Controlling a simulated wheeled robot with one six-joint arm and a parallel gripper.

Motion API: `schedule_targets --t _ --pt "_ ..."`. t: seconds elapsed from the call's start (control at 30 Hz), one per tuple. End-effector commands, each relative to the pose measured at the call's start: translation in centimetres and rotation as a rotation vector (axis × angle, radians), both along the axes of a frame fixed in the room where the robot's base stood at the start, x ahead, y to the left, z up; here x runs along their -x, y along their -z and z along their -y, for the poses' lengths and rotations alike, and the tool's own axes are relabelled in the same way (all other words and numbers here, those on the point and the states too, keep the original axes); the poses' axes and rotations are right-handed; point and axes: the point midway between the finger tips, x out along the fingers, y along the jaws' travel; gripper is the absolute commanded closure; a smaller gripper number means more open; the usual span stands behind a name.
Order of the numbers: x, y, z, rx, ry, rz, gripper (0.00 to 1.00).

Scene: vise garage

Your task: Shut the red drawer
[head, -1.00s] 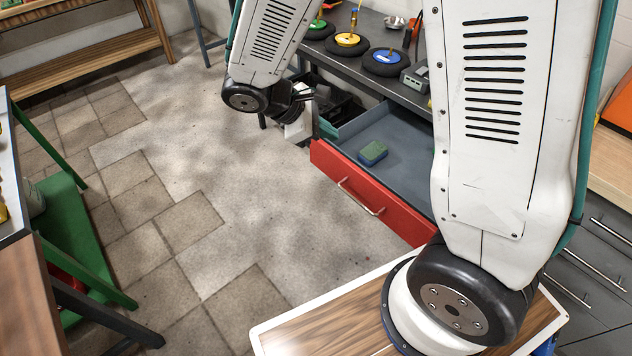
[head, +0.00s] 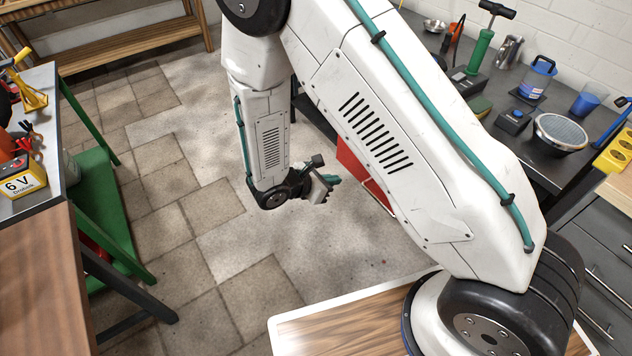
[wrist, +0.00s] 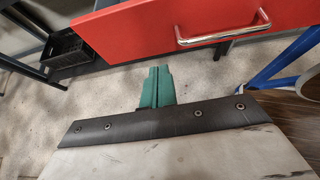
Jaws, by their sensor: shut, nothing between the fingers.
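The red drawer (head: 351,165) shows only as a strip of its front in the head view, because my arm covers the rest. Its interior is hidden, so I cannot tell how far open it is now. In the wrist view its red front (wrist: 150,30) crosses the top, with a silver bar handle (wrist: 225,36) at the upper right. My gripper (head: 332,180) is in front of the drawer, and its teal fingers are together and empty. In the wrist view the fingertips (wrist: 156,70) point toward the drawer front, left of the handle, with a strip of floor showing between.
A dark workbench top (head: 560,165) holds a green pump (head: 481,50), a blue cup (head: 586,102) and other tools. A black crate (wrist: 72,58) sits left of the drawer. A green-framed bench (head: 100,200) stands at the left. The tiled floor (head: 190,220) between is clear.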

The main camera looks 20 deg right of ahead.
Motion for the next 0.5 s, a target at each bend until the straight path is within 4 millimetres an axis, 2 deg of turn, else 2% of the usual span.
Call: schedule_targets --t 0.03,0.2,0.3,0.5 --pt "-0.3 0.6 1.3 0.002 0.007 -0.003 1.00" --pt "-1.2 2.4 4.6 0.001 0.014 -0.002 1.00" --pt "-1.8 2.2 6.1 0.000 0.015 0.000 1.00" --pt "-2.4 2.2 7.7 0.000 0.011 0.001 1.00"
